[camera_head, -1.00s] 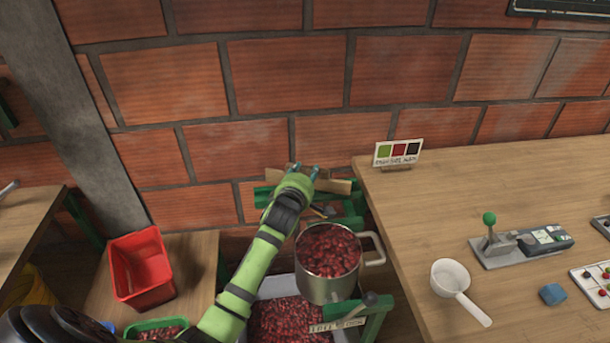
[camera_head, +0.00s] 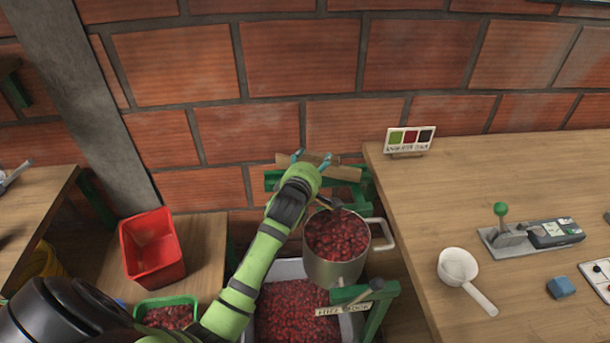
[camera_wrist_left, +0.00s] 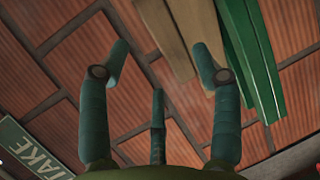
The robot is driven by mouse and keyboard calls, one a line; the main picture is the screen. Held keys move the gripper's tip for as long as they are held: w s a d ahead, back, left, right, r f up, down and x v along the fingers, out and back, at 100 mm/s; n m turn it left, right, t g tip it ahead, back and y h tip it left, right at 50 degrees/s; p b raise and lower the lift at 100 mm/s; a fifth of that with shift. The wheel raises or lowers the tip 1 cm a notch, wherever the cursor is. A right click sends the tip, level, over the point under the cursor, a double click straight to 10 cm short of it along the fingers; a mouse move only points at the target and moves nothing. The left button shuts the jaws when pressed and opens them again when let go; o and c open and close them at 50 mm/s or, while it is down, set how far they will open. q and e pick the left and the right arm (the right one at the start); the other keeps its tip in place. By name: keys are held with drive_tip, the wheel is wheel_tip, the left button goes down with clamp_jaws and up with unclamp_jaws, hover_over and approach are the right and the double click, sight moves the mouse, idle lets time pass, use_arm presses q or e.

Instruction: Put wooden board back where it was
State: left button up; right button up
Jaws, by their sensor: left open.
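A wooden board (camera_head: 346,173) lies roughly level against the brick wall, at the top of a green frame (camera_head: 350,199). My left gripper (camera_head: 311,158) is over the board's left part and hides some of it. In the left wrist view my gripper (camera_wrist_left: 160,62) is open, with its fingers spread. A brown wooden piece (camera_wrist_left: 166,38) shows beyond and between the fingertips, beside green bars (camera_wrist_left: 250,55). No finger is visibly closed on the wood, and I cannot tell whether any touches it. My right gripper is not in view.
A metal pot (camera_head: 337,248) of red cherries stands close right of my left forearm, above a bin of cherries (camera_head: 297,312). A table (camera_head: 400,215) with a white scoop (camera_head: 458,267) is at right. A red crate (camera_head: 152,247) is at left.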

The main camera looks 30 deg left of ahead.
use_arm(q)
drive_tip(key=v, duration=0.9)
